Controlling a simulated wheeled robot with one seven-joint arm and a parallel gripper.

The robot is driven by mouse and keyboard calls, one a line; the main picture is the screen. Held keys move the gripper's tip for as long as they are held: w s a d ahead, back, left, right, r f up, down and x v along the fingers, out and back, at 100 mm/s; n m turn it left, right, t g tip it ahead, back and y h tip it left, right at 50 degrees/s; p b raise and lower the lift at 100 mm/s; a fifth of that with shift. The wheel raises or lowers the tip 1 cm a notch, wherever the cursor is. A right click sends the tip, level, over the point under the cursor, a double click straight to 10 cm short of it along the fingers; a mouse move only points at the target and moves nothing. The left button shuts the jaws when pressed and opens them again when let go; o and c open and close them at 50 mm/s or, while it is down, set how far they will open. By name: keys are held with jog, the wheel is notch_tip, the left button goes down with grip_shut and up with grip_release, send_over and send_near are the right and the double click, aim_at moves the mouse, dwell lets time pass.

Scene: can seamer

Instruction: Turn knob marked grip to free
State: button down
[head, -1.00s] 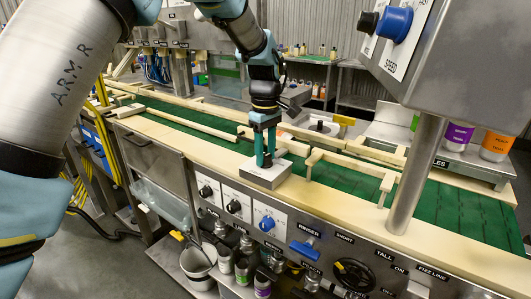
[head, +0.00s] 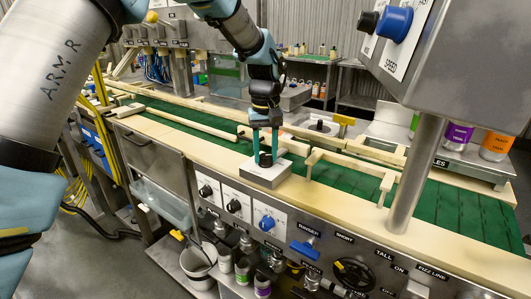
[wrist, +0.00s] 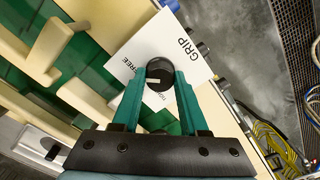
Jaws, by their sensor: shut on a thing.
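The black round knob (wrist: 160,72) sits on a white plate (wrist: 185,40) marked GRIP in the wrist view. FREE is printed to the knob's left; a smaller label below it is partly hidden. A pale pointer line on the knob points left, roughly toward FREE. In the head view the knob (head: 266,159) is on top of a small grey box (head: 266,175) at the conveyor's near edge. My gripper (head: 265,150) points down from above, its teal fingers on either side of the knob. In the wrist view my gripper (wrist: 160,82) is shut on the knob.
A green conveyor (head: 215,133) with wooden rails runs behind the box. A front panel (head: 330,250) with several knobs and levers lies below it. A steel post (head: 417,175) and a speed control box (head: 465,60) stand at the right.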

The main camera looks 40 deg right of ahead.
aim_at(266, 155)
dwell(0.4)
jog(key=shift+c, duration=2.2)
grip_release()
notch_tip(266, 155, up, 11)
jog(key=b, duration=0.2)
jog(key=shift+b, duration=0.35)
jog(key=shift+f, duration=0.1)
